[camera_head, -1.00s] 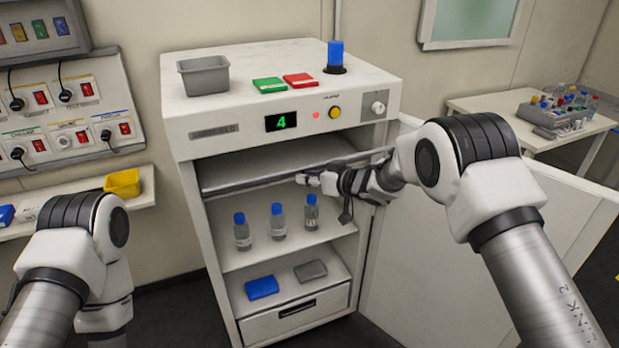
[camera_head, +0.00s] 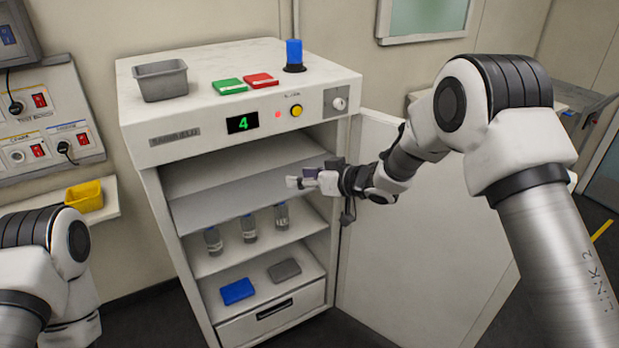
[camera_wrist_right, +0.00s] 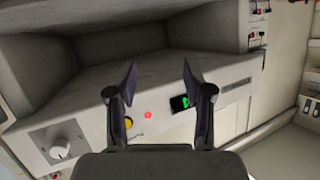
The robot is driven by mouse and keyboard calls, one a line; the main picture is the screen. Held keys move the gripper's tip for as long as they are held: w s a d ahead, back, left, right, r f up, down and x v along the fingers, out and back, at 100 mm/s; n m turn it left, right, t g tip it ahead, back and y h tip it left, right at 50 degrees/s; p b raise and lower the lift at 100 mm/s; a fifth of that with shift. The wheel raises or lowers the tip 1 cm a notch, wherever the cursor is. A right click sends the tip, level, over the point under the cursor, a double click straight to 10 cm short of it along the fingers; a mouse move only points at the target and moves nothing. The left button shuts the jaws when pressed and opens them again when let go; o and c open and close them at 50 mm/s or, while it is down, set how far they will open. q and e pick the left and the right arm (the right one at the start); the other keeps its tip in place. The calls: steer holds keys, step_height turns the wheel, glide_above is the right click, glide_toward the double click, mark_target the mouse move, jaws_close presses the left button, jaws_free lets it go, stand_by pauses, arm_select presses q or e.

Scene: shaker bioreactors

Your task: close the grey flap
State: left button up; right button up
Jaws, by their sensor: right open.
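The grey flap (camera_head: 245,195) is a wide pale panel across the upper opening of the white cabinet (camera_head: 165,152). It slopes down and forward from the upper compartment, its lower edge just above the bottles. My right gripper (camera_head: 297,182) is in front of the flap's right part, pointing left; I cannot tell whether it touches it. In the right wrist view the gripper (camera_wrist_right: 158,72) has its fingers apart with nothing between them, and the control panel (camera_wrist_right: 85,125) appears upside down. My left arm shows at the lower left, but its gripper is out of view.
Several things surround the opening: bottles (camera_head: 249,226) on the middle shelf, a blue box (camera_head: 237,291) and a grey box (camera_head: 284,270) lower down. The cabinet door (camera_head: 420,240) stands open to the right, behind my right arm. A grey bin (camera_head: 160,82) sits on top.

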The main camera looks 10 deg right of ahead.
steer(key=v, duration=0.2)
steer(key=shift+s+d+r, duration=0.1)
steer(key=shift+s+d, duration=0.1)
